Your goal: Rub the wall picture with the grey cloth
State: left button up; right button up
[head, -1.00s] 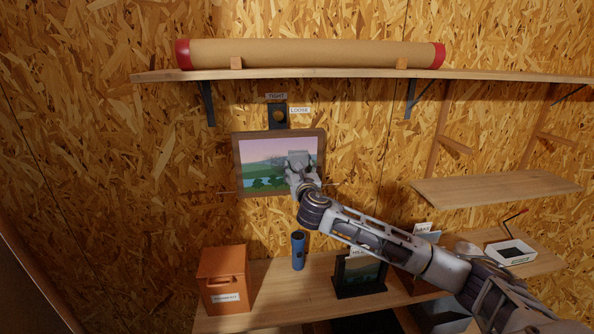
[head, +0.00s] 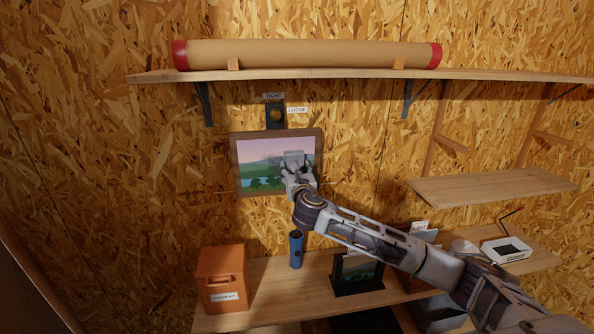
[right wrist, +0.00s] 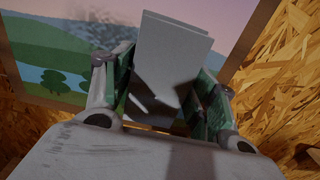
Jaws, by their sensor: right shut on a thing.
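The wall picture (head: 258,177), a framed landscape with pink sky, hills and green trees, hangs on the chipboard wall. It also fills the background of the right wrist view (right wrist: 55,60). My right gripper (head: 296,172) is in front of the picture's right half. It is shut on the grey cloth (right wrist: 170,50), which shows as a flat folded grey piece between the fingers. In the head view the cloth (head: 293,158) lies over the picture's right part. I cannot tell whether it touches the surface. My left gripper is not in view.
A shelf (head: 330,75) above holds a long cardboard tube (head: 305,54) with red ends. Below, the bench (head: 270,290) carries an orange box (head: 222,277), a blue torch (head: 296,250) and a dark stand (head: 357,272). A small shelf (head: 490,187) is at right.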

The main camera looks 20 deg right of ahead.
aim_at(260, 166)
jog(key=shift+w+a+r+p, duration=0.1)
jog(key=shift+w+a+p, duration=0.2)
jog(key=shift+a, duration=0.5)
jog(key=shift+w+a+p, duration=0.2)
jog(key=shift+a+p, duration=0.1)
jog(key=shift+a, duration=0.5)
jog(key=shift+a, duration=0.1)
jog(key=shift+w+a+p, duration=0.25)
jog(key=shift+a+p, duration=0.05)
jog(key=shift+a, duration=0.5)
jog(key=shift+w+a, duration=0.15)
jog(key=shift+a, duration=0.4)
jog(key=shift+w+a, duration=0.15)
jog(key=shift+a, duration=0.4)
jog(key=shift+w+a, duration=0.3)
jog(key=shift+a, duration=0.6)
jog(key=shift+w+a, duration=0.25)
jog(key=shift+a, duration=0.65)
jog(key=shift+a+r, duration=0.1)
jog(key=shift+r, duration=0.2)
